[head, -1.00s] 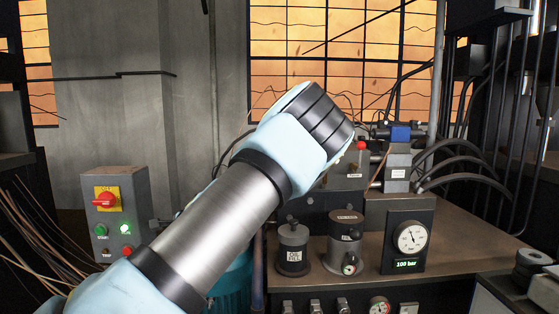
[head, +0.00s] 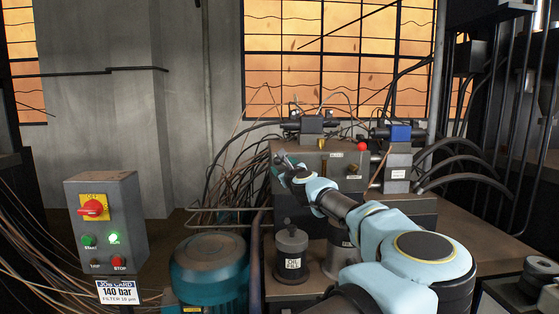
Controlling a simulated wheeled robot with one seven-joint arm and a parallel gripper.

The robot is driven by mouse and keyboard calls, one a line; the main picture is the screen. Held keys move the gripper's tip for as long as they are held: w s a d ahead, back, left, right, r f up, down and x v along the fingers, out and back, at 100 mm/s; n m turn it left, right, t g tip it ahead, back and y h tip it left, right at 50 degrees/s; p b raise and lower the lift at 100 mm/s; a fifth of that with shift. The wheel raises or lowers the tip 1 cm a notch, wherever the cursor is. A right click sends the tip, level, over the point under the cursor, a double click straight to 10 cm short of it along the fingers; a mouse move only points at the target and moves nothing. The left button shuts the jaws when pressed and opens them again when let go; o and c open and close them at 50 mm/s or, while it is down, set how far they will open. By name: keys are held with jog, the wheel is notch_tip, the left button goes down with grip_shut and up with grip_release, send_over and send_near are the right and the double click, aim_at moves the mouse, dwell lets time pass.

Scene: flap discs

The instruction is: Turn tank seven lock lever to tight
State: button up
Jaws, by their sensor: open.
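I cannot pick out a tank marked seven or its lock lever. A dark tank block (head: 330,160) stands on the bench, with small fittings and a red knob (head: 362,146) on top. My gripper (head: 283,158) is at the far end of my arm, over the left part of this block. It is small and dark here; its jaws are open and seem empty. I cannot tell whether it touches anything. My arm reaches in from the lower right and hides the front of the bench.
A grey control box (head: 105,225) with a red rotary switch stands at the left, above a card (head: 117,292) reading 140 bar. A teal motor (head: 209,275) and a dark filler pot (head: 292,250) stand near my arm. Hoses (head: 460,178) curve at the right.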

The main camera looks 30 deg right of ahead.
aim_at(279, 162)
jog(key=p+x, duration=0.1)
jog(key=x, duration=0.4)
jog(key=shift+a, duration=0.1)
grip_shut()
dwell(0.4)
dwell(0.9)
